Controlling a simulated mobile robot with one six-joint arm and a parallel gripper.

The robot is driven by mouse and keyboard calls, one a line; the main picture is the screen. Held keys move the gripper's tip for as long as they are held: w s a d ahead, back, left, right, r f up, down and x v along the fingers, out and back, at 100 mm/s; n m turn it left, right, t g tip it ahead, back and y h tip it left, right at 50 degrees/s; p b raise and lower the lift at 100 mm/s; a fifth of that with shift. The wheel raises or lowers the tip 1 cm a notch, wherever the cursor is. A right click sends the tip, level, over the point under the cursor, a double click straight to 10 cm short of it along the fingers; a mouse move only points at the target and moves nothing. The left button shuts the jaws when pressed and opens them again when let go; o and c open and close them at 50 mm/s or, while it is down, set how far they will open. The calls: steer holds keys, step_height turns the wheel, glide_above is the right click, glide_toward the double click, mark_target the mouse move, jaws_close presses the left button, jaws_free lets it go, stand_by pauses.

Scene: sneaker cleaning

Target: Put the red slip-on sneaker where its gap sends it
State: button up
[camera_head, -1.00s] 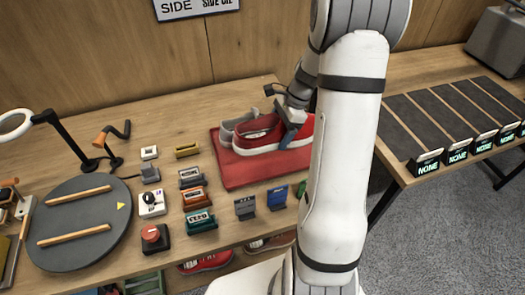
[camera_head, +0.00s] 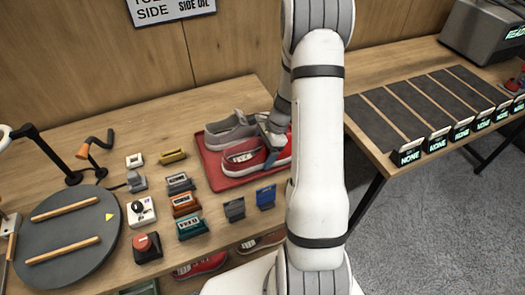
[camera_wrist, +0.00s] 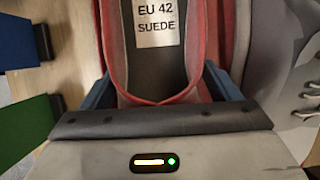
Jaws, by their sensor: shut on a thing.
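The red slip-on sneaker (camera_head: 240,158) is at the red mat (camera_head: 222,184), in front of a grey sneaker (camera_head: 228,131). I cannot tell whether its sole touches the mat. My gripper (camera_head: 275,142) is shut on the sneaker's heel end, at the right. In the wrist view my gripper (camera_wrist: 162,88) has a blue finger on each side of the red collar, and a label inside the sneaker (camera_wrist: 155,20) reads "EU 42 SUEDE". The grey sneaker with eyelets shows at the right there (camera_wrist: 290,85). The sneaker's far side is partly hidden by my arm.
A side table (camera_head: 360,145) at the right has several dark lanes (camera_head: 385,118) with "NONE" displays. A grey box (camera_head: 490,35) stands at its back. A round turntable (camera_head: 70,240), a red button (camera_head: 146,243) and small labelled blocks (camera_head: 187,204) stand left of the mat.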

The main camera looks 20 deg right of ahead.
steer(key=shift+f, duration=0.2)
steer(key=o, duration=0.9)
steer(key=b+v, duration=0.1)
steer(key=v, duration=1.1)
steer(key=shift+r+b, duration=0.1)
steer(key=shift+b, duration=0.2)
steer(key=s+a+r+n+t+h, duration=0.1)
steer(key=s+a+r+n+h, duration=0.1)
steer(key=s+a+r+n, duration=0.4)
steer(key=s+a+r+n+t+h, duration=0.2)
steer(key=s+a+r+n, duration=0.5)
steer(key=s+n, duration=0.5)
steer(key=shift+s+a+r, duration=0.35)
steer(key=shift+s+a, duration=0.15)
steer(key=shift+a, duration=0.1)
